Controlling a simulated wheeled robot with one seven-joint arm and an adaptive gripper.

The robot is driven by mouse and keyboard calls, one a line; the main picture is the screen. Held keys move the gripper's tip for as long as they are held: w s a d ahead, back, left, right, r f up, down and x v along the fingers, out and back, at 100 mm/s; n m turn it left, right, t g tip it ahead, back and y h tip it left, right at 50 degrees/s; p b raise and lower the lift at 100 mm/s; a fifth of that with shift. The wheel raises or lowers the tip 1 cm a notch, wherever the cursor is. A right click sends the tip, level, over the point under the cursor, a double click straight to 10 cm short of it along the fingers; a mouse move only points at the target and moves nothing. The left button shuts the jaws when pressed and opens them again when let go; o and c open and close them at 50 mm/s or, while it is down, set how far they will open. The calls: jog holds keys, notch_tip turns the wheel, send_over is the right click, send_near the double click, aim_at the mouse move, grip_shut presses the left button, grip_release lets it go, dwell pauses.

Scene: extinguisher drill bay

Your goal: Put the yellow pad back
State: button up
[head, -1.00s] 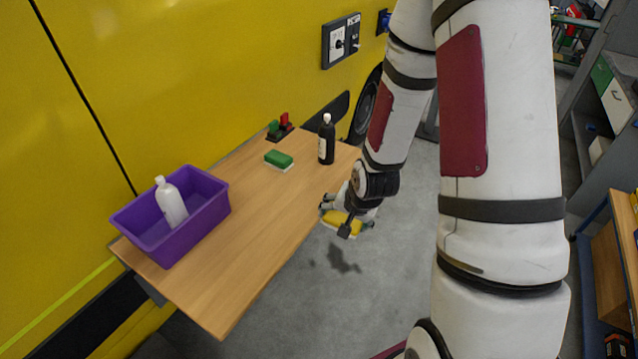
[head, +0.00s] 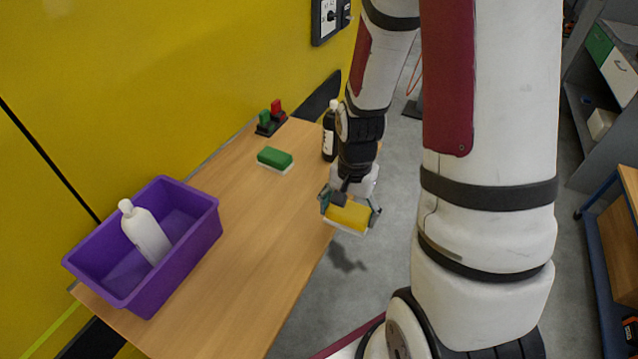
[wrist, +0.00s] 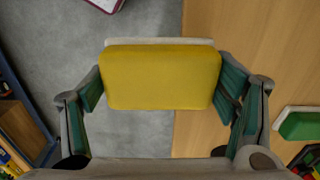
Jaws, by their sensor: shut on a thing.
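The yellow pad (head: 349,217), with a white layer beneath it, is in my gripper (head: 349,212) at the table's right edge. In the wrist view the yellow pad (wrist: 160,75) sits between the two green-lined fingers of my gripper (wrist: 160,85). It is held above the edge, partly over the floor and partly over the wooden table (head: 235,255). A purple bin (head: 180,262) stands at the table's near left end, with a white bottle (head: 146,236) leaning inside it.
A green pad (head: 275,158) lies on the table. Behind it is a small black holder with green and red pieces (head: 270,118). A dark bottle (head: 329,135) stands at the far right, partly hidden by my arm. The table's middle is clear. A yellow wall (head: 150,80) borders the left.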

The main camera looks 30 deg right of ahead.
jog(key=w+d, duration=0.1)
jog(key=w, duration=0.4)
jog(key=w+f, duration=0.1)
jog(key=w, duration=0.4)
jog(key=w+d, duration=0.1)
jog(key=w, duration=0.4)
jog(key=shift+d+f, duration=0.2)
jog(key=shift+d, duration=0.15)
jog(key=shift+f+p, duration=0.45)
jog(key=shift+f, duration=1.3)
jog(key=o, duration=1.1)
jog(key=shift+f, duration=0.1)
